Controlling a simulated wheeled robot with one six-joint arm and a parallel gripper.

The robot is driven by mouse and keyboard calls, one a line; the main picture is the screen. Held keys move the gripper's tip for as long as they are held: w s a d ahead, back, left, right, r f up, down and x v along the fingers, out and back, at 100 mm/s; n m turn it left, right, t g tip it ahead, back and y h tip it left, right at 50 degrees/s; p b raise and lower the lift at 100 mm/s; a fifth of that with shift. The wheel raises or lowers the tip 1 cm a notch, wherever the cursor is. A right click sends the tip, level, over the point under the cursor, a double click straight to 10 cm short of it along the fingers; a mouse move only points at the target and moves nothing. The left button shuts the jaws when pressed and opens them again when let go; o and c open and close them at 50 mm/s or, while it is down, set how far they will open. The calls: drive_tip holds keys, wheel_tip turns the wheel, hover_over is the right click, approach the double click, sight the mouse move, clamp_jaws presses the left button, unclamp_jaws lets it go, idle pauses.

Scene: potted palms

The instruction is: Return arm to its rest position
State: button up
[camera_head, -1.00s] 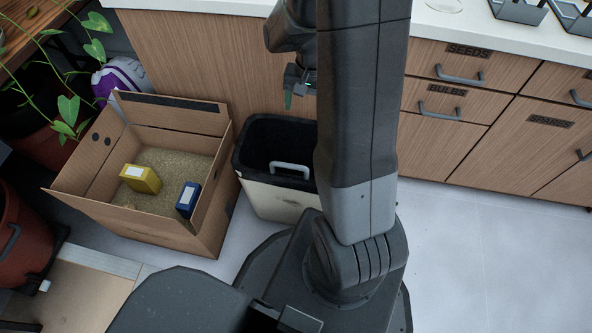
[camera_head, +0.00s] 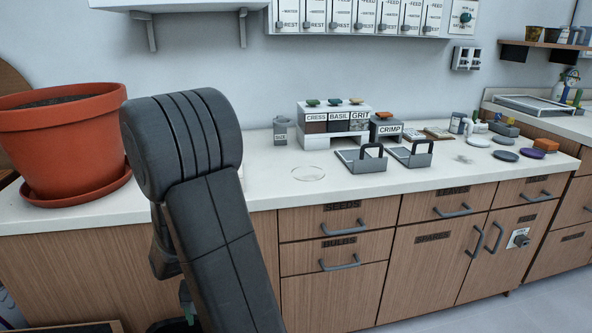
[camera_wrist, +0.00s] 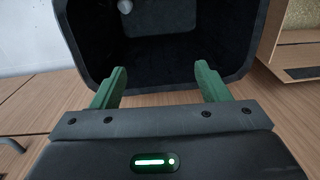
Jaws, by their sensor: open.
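My gripper (camera_wrist: 161,70) is open, its two green fingers spread apart with nothing between them. In the wrist view it is over or beside a dark-lined bin (camera_wrist: 88,55), whose inside fills the upper middle; I cannot tell the exact height. A small pale rounded thing shows at the bin's top edge in that view. In the head view, my dark arm rises in the left half, bent at its top, in front of the counter. A bit of green gripper (camera_head: 186,292) shows low beside the arm; the rest is hidden.
A white counter (camera_head: 250,190) runs across behind the arm. A terracotta pot (camera_head: 60,140) stands on it at left. Labelled boxes (camera_head: 338,122), two handled metal trays (camera_head: 362,160) and a clear dish (camera_head: 309,174) stand to the right.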

wheel_tip(320, 180, down, 8)
drive_tip(key=r+b, duration=0.1)
drive_tip(key=b, duration=0.2)
drive_tip(key=shift+a+r+p, duration=0.2)
drive_tip(key=shift+r+p, duration=1.9)
